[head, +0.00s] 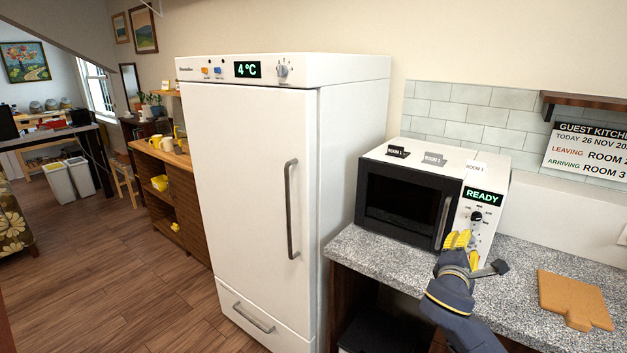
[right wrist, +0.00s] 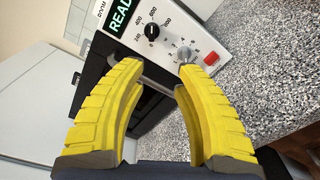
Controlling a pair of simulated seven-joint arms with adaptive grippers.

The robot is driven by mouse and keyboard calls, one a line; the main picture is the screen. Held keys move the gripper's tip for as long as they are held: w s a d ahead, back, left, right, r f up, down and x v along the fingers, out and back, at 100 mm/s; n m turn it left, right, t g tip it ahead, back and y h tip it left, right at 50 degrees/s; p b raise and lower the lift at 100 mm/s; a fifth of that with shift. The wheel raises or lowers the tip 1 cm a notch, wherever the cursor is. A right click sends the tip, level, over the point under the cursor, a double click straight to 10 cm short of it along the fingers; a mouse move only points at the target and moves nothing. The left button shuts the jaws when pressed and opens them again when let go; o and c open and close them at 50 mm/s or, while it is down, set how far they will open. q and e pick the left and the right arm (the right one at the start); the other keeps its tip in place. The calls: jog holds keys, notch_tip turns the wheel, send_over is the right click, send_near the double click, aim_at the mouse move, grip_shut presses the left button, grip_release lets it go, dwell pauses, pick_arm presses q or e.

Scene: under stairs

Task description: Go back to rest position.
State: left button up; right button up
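My right gripper (head: 459,240) has yellow ribbed fingers and a dark blue arm. In the head view it is in front of the lower right of the microwave (head: 405,203), near its door handle (head: 442,222) and knobs, above the counter. In the right wrist view the fingers (right wrist: 163,72) are spread apart with nothing held, and point at the microwave's control panel (right wrist: 165,30). Whether a finger touches the microwave is unclear. The microwave door looks shut and its display reads READY. My left gripper is in neither view.
A granite counter (head: 535,270) holds the microwave and a wooden board (head: 574,298). A tall white fridge (head: 250,190) stands left, its doors shut. A small shelf (head: 585,105) juts from the wall at right. The wooden floor (head: 130,290) at left is clear.

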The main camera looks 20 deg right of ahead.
jog(key=s+a+f+m+y, duration=0.1)
jog(key=s+a+f+y, duration=0.1)
jog(key=s+a+f, duration=0.3)
jog(key=s+a+f+g+y, duration=0.15)
jog(key=a+f, duration=0.25)
jog(key=f, duration=0.4)
jog(key=s+a+f+m+t+y, duration=0.1)
jog(key=s+a+f+y, duration=0.1)
jog(key=s+a+f, duration=0.3)
jog(key=s+a+f+m+g+y, duration=0.3)
jog(key=s+a+f+m+y, duration=0.1)
jog(key=s+a+f, duration=0.7)
jog(key=s+a+f+g+y, duration=0.1)
jog(key=s+a+f+y, duration=0.15)
jog(key=f, duration=1.35)
jog(key=s+a+f+g+y, duration=0.15)
jog(key=a+f, duration=0.25)
jog(key=f, duration=1.3)
jog(key=s+f+m+g, duration=0.3)
jog(key=s+f, duration=1.5)
jog(key=s, duration=0.3)
jog(key=shift+s+d+f+m, duration=0.15)
jog(key=shift+d+f+m, duration=0.15)
jog(key=shift+d+f, duration=0.05)
